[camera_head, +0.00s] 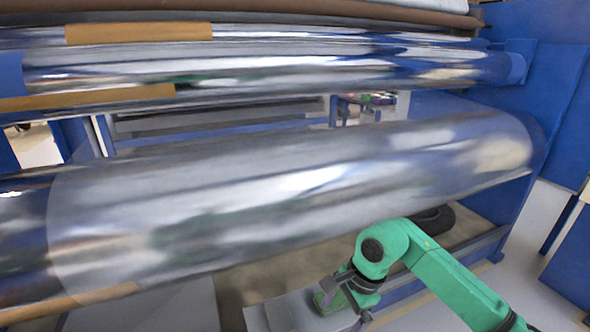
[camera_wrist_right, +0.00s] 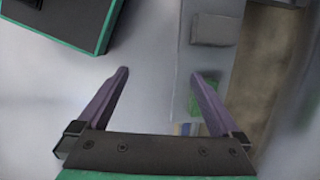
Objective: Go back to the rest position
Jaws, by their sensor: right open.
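My right arm comes in from the lower right in the head view, and its gripper (camera_head: 345,300) points down over a light grey surface below the large roller. In the right wrist view the right gripper (camera_wrist_right: 160,73) has its two purple fingers spread, with nothing between them. A small green item (camera_wrist_right: 205,98) lies on a grey ledge, partly hidden behind the right-hand finger. My left gripper is not in view.
A large shiny film roller (camera_head: 300,190) spans the head view just above and behind my right gripper. More rollers (camera_head: 270,68) run above it. A blue frame (camera_head: 500,215) stands at the right. A grey block (camera_wrist_right: 214,29) sits on the ledge.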

